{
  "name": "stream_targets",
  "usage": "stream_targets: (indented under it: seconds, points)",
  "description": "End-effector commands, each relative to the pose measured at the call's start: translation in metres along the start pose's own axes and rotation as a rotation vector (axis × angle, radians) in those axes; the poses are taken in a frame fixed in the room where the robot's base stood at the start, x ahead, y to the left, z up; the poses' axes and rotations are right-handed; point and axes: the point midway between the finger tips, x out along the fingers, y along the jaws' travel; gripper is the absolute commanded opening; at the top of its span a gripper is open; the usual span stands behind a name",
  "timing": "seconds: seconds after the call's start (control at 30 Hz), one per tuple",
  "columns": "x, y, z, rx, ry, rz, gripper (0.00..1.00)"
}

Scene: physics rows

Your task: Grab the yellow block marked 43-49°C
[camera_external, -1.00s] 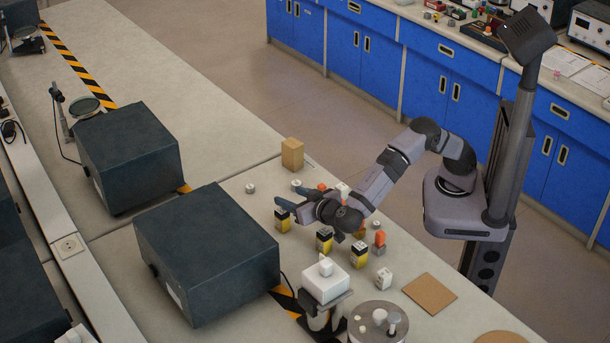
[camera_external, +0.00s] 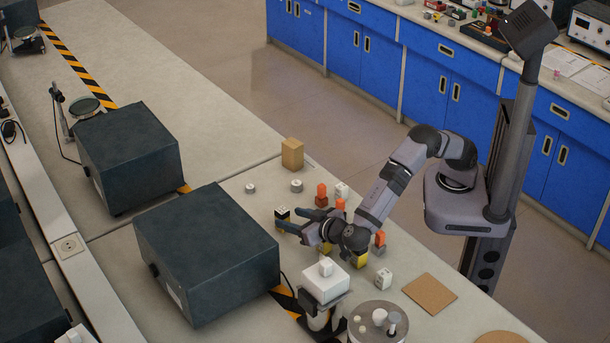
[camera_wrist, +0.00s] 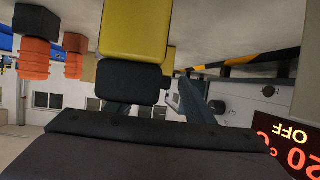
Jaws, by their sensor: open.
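One block (camera_external: 283,213) is at the far left of the group, partly behind my fingers. Another yellow block (camera_external: 360,260) shows partly beside my wrist. My gripper (camera_external: 290,219) is open, low over the bench, pointing left with its fingers near the far-left block. In the wrist view, a yellow and black block (camera_wrist: 135,35) looms large and upside down, in front of my fingers (camera_wrist: 155,105). I cannot tell whether they touch it. No 43-49°C marking is readable, and the middle block is hidden by my gripper.
Orange-topped pieces (camera_external: 321,192) stand behind my gripper; similar orange ones (camera_wrist: 33,57) show at left in the wrist view. A large dark box (camera_external: 205,255) stands left. A white device (camera_external: 326,280) is in front. A lit display (camera_wrist: 288,145) shows at lower right.

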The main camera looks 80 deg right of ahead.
Motion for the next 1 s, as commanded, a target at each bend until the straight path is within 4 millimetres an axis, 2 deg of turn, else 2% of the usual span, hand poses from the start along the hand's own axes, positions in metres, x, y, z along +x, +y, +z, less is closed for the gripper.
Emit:
stream_targets:
  seconds: [0.33, 0.63, 0.67, 0.83, 0.87, 1.0]
  points:
    - [0.041, -0.003, -0.007, 0.0, 0.001, 0.003, 0.48]
    - [0.047, -0.003, -0.005, 0.0, 0.0, 0.0, 0.48]
    - [0.047, -0.003, -0.005, 0.0, 0.0, 0.0, 0.46]
    - [0.047, -0.003, -0.005, 0.001, 0.0, 0.0, 0.05]
    - [0.047, -0.003, -0.005, 0.001, 0.0, 0.0, 0.03]
    - [0.046, -0.003, -0.006, 0.001, 0.0, 0.0, 0.03]
